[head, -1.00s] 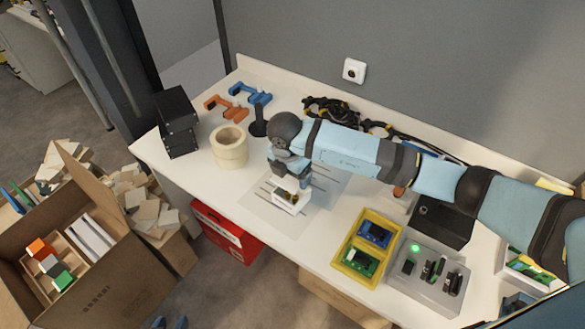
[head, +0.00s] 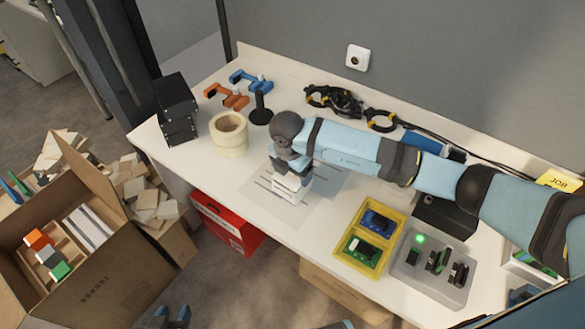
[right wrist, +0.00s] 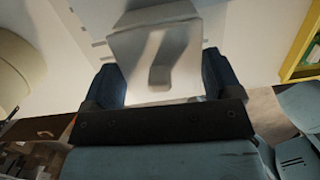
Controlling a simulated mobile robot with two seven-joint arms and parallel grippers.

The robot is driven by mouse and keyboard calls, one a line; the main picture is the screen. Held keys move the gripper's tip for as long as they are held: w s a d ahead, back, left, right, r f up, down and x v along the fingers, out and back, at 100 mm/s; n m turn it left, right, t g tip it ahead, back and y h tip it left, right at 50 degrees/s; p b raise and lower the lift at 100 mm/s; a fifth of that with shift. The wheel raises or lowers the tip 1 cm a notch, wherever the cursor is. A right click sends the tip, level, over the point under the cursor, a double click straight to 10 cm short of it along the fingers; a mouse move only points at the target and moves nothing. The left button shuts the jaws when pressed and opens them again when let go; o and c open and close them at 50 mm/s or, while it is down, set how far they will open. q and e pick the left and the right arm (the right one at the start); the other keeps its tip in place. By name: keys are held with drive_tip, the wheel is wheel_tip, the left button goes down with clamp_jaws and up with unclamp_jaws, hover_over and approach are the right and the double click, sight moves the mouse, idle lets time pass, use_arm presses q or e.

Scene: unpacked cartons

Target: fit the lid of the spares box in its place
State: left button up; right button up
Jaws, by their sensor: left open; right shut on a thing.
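The white spares box (head: 287,197) stands on the pale marked mat (head: 268,203) on the bench. My right gripper (head: 288,168) is directly above it, pointing down. In the right wrist view the right gripper (right wrist: 160,82) is shut on a raised grip of the white lid (right wrist: 130,48). The lid is over the box; I cannot tell whether it is seated or still slightly above it. The inside of the box is hidden. My left gripper (head: 173,317) is open and empty, low at the bottom edge of the head view, away from the bench.
A yellow tray (head: 342,241) with circuit boards and a grey fixture (head: 402,277) with a green light stand right of the mat. The bench between is clear.

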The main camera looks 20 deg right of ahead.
drive_tip(key=shift+f+b, duration=0.3)
drive_tip(key=shift+f, duration=0.25)
drive_tip(key=o, duration=0.8)
drive_tip(key=shift+r, duration=0.15)
wheel_tip(320, 180, up, 14)
drive_tip(key=s+a, duration=0.1)
drive_tip(key=shift+a+f, duration=0.2)
drive_tip(key=shift+f, duration=0.1)
